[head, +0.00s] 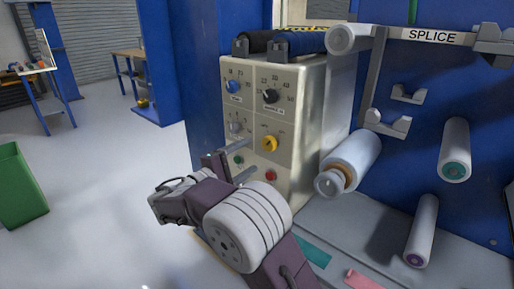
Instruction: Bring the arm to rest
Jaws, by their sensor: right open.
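My right arm (248,225) comes in from the bottom of the head view. Its right gripper (250,157) is open, with its two fingers apart and nothing seen between them. The fingers point toward the lower front of a beige control box (293,110). A yellow knob (269,144), a green button (238,160) and a red button (271,175) are close to the fingertips in the picture. I cannot tell whether the fingers touch the panel. My left gripper is not in view.
Film rolls sit on the blue machine at right: a large roll (352,160) and two slimmer rolls (455,150) (424,230). Empty grey brackets (388,122) hang below the SPLICE sign (430,36). A green bin (18,188) stands at left; the floor between is clear.

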